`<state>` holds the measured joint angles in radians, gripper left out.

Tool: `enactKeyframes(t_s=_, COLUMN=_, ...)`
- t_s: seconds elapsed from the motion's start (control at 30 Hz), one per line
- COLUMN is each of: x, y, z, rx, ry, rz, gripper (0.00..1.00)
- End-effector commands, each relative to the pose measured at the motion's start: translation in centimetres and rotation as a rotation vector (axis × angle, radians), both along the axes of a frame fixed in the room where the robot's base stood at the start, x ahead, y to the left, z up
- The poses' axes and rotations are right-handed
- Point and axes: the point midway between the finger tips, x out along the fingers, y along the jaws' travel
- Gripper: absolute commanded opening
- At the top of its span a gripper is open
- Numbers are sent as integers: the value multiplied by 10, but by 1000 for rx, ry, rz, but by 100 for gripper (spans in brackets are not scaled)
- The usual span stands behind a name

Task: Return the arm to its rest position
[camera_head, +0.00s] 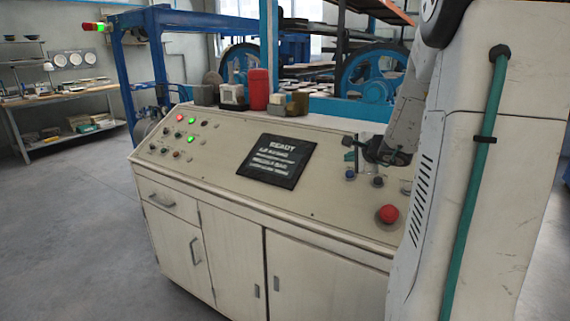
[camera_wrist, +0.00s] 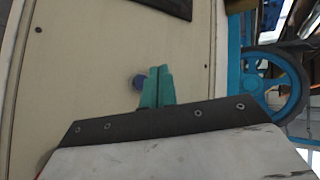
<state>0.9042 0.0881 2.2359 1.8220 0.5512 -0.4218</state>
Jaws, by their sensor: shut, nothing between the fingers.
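My gripper (camera_head: 350,151) is over the right part of the cream control console (camera_head: 225,172), above its blue knobs. In the wrist view its green fingers (camera_wrist: 157,72) are together with nothing between them. A blue knob (camera_wrist: 138,81) shows just beside the fingertips. I cannot tell whether they touch it. My arm comes down from the right side of the head view, and part of it is hidden behind my own white column.
The console carries a dark screen (camera_head: 276,161), lit green buttons (camera_head: 191,139) and a red mushroom button (camera_head: 388,213). A red canister (camera_head: 259,89) stands behind its panel. Blue machinery with a large wheel (camera_head: 372,76) is behind. Open floor (camera_head: 75,230) lies at left.

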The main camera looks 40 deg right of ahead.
Motion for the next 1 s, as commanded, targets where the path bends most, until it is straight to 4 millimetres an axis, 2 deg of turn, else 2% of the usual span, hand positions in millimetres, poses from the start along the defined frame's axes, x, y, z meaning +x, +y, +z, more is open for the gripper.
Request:
enactKeyframes(t_s=0.23, x=1, y=2, z=1, rx=18, ry=-11, rz=2, gripper=0)
enactKeyframes(t_s=0.37, x=0, y=29, z=-10, rx=35, ry=22, rz=124, gripper=0)
enactKeyframes(t_s=0.47, x=-9, y=79, z=-12, rx=21, ry=87, rz=322, gripper=0)
enactKeyframes(t_s=0.57, x=-23, y=155, z=-9, rx=-21, ry=185, rz=594, gripper=0)
enactKeyframes(t_s=0.6, x=-33, y=185, z=-8, rx=-42, ry=231, rz=704, gripper=0)
enactKeyframes(t_s=0.67, x=-53, y=228, z=-8, rx=-84, ry=311, rz=865, gripper=0)
enactKeyframes(t_s=0.7, x=-70, y=254, z=-8, rx=-115, ry=371, rz=973, gripper=0)
enactKeyframes(t_s=0.77, x=-99, y=288, z=-8, rx=-179, ry=468, rz=1129, gripper=0)
enactKeyframes(t_s=0.8, x=-120, y=307, z=-8, rx=-229, ry=537, rz=1228, gripper=0)
enactKeyframes(t_s=0.9, x=-171, y=337, z=-7, rx=-379, ry=710, rz=1435, gripper=0)
enactKeyframes(t_s=1.0, x=-213, y=349, z=-3, rx=-560, ry=852, rz=1582, gripper=0)
